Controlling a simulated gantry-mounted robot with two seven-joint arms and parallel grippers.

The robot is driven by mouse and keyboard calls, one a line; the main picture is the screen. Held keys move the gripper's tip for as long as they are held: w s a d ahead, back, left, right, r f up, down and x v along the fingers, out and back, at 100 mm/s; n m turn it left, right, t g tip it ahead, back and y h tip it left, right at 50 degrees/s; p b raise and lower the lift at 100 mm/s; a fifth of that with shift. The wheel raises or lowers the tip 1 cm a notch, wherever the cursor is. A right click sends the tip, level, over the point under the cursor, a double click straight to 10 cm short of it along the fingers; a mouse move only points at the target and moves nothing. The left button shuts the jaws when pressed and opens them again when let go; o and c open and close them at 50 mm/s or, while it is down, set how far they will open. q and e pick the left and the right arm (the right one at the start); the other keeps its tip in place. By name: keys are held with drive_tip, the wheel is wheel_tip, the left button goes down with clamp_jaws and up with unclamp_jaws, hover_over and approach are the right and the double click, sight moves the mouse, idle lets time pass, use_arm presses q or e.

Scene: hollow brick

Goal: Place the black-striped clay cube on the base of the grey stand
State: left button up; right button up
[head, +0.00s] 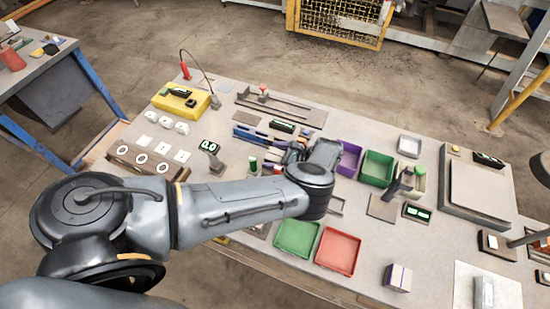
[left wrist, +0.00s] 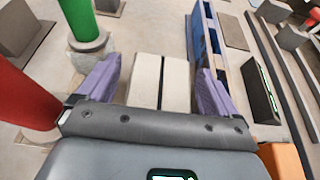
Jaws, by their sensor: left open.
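My left gripper (head: 278,160) is over the middle of the table, pointing away from its forearm. In the left wrist view the open purple fingers (left wrist: 157,78) stand on either side of a pale block with a dark lengthwise stripe (left wrist: 145,82), which looks like the black-striped clay cube. A narrow gap seems to show beside it, and contact cannot be told. In the head view my gripper hides this block. A dark grey upright (head: 401,182) beside a flat grey plate (head: 382,207) may be the grey stand. My right gripper is not in view.
A red cylinder and a green cylinder (left wrist: 82,18) stand left of the fingers; a blue rail (left wrist: 203,38) lies to the right. Purple, green (head: 297,238) and red (head: 338,250) trays lie around the arm. Another striped pale cube (head: 398,278) sits at the front right.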

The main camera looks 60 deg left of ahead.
use_arm(q)
drive_tip(key=c, duration=1.3)
drive_tip(key=shift+o, duration=0.2)
drive_tip(key=shift+r, duration=0.15)
